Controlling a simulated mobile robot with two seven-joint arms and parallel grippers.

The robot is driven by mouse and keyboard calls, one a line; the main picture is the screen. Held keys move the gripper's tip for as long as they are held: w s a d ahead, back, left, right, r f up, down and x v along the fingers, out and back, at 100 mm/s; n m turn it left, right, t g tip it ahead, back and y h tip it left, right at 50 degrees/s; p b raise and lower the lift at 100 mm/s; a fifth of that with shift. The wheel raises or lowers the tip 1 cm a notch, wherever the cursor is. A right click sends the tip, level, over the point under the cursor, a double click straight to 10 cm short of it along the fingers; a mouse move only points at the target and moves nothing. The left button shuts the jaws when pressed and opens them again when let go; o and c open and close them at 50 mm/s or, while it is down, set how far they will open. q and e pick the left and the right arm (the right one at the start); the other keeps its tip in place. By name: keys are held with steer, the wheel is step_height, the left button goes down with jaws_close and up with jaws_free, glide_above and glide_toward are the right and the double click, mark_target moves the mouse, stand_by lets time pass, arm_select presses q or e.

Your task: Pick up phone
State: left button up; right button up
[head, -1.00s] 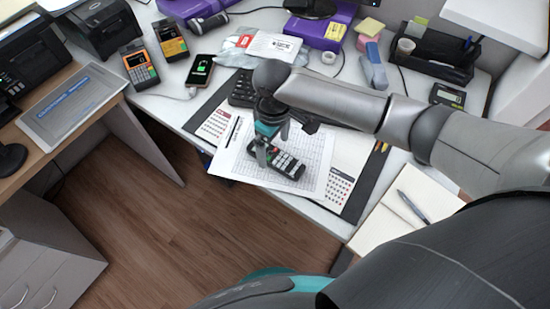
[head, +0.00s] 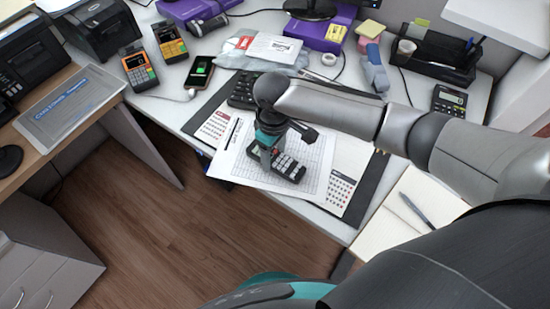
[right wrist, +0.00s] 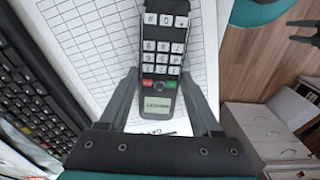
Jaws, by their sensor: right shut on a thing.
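The phone, a black handset with pale keys and a small green screen, lies tilted on the printed sheet in the head view (head: 289,168). It also fills the middle of the right wrist view (right wrist: 163,52). My right gripper (right wrist: 160,75) is shut on the phone, one dark finger on each side near its screen end. In the head view the right gripper (head: 266,154) comes down over the handset's left end and hides part of it. Two dark fingers, which look like my left gripper (right wrist: 303,31), stand apart and empty at the right wrist view's edge.
A smartphone (head: 200,72) on a cable and two card terminals (head: 139,68) lie at the back left. A keyboard (head: 243,90) is just behind the sheet (head: 232,160). An open notebook (head: 395,220) with a pen is at right. The desk's front edge is close.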

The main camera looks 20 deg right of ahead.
jaws_close()
steer(key=shift+r, duration=0.1)
